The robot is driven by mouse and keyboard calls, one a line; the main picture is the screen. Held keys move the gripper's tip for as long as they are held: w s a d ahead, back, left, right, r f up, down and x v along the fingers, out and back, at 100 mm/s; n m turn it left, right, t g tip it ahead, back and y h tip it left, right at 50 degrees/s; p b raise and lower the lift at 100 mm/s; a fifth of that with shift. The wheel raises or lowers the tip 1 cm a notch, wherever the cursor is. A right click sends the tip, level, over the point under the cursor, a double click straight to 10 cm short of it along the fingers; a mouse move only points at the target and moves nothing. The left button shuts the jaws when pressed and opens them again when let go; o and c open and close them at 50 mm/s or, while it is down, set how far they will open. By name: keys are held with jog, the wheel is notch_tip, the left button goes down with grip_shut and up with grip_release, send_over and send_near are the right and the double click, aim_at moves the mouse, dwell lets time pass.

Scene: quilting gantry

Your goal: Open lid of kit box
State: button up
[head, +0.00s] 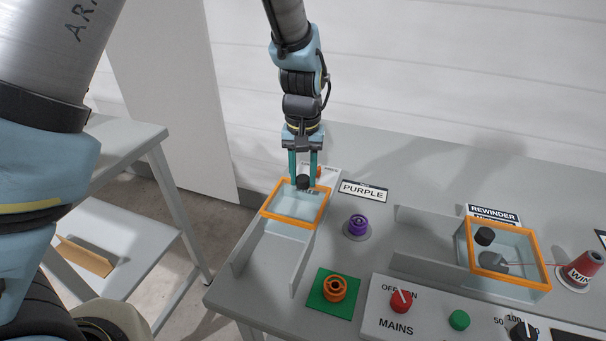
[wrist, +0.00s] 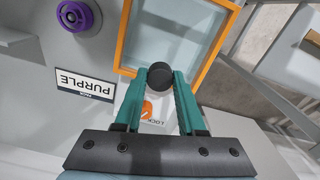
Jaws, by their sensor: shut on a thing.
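A clear lid with an orange frame (head: 271,216) lies at the back of a low grey-walled bay on the left of the bench. The frame also shows in the wrist view (wrist: 122,48). No readable label names it as the kit box. A round black knob (wrist: 159,75) stands at the lid's back edge. My gripper (head: 303,183) points down there, with its teal fingers on both sides of the knob, shut on it. The lid looks flat and in place. An orange part (wrist: 147,109) beside a partly hidden label reading "LOCK" sits just behind the knob.
A second orange-framed clear cover (head: 510,281) with a black knob stands right, by the rewinder sign (head: 493,212). A purple spool (head: 357,226), an orange spool on a green pad (head: 335,288) and a control panel (head: 400,325) are nearby. The bay's front part is empty.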

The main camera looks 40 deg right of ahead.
grip_shut()
dwell(0.6)
